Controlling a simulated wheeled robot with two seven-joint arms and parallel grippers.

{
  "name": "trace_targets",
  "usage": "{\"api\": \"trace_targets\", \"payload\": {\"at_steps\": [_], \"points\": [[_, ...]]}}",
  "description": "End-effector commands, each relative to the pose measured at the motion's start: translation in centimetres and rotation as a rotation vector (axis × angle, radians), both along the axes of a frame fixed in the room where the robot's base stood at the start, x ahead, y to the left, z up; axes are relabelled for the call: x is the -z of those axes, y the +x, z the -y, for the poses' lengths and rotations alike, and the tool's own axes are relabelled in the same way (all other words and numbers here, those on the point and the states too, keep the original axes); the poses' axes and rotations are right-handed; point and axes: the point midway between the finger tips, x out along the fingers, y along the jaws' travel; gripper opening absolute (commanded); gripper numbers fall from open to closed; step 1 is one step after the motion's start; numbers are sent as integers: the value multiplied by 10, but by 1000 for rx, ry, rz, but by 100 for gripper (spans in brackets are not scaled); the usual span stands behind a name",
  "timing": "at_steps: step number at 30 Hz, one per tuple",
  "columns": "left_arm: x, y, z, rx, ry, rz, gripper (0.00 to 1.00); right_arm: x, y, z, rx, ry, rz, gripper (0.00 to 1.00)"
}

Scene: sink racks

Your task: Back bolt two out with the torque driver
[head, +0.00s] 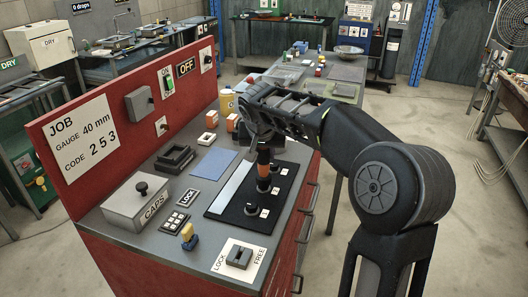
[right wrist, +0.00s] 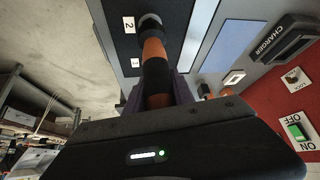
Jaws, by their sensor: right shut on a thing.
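My right gripper (head: 262,138) is shut on the torque driver (head: 263,166), an orange and black tool held upright, point down. The driver's lower end is at the middle bolt position on the black plate (head: 228,210), beside the label 2. In the right wrist view the driver (right wrist: 154,52) runs from the jaws to a dark round end next to the label 2 (right wrist: 128,24). I cannot tell whether it is seated on the bolt, which it hides. Another bolt (head: 251,208) stands on the plate nearer the front. My left gripper is not in view.
A LOCK/FREE switch (head: 239,256) sits at the bench's front corner. A red panel (head: 95,130) with a JOB sheet stands behind.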

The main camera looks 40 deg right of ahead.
Motion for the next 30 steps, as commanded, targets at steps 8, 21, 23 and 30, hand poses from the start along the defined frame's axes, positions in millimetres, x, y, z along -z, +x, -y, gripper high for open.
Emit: {"api": "trace_targets", "payload": {"at_steps": [8,21,23,30], "points": [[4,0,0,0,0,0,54,3,0,0,-1,-1,2,0],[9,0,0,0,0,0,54,8,0,0,-1,-1,2,0],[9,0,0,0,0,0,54,9,0,0,-1,-1,2,0],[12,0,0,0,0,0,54,11,0,0,-1,-1,2,0]]}}
